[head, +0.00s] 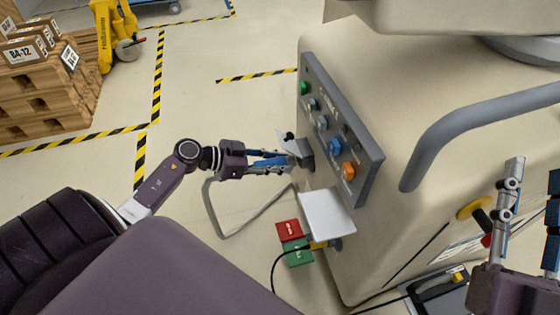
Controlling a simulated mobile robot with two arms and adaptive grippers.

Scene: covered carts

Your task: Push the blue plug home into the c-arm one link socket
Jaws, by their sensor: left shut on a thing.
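My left gripper (284,161) reaches in from the left to the near face of the cream c-arm cart (385,225). Its blue-and-grey fingers are shut at a dark grey socket housing (305,152) below the button panel. The blue plug is between the fingertips and mostly hidden; I cannot tell how deep it sits. A pale flap (289,144) stands tilted above the fingertips. My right gripper (531,195) is at the lower right, its fingers apart and empty.
A grey bar loop (222,237) juts out left.

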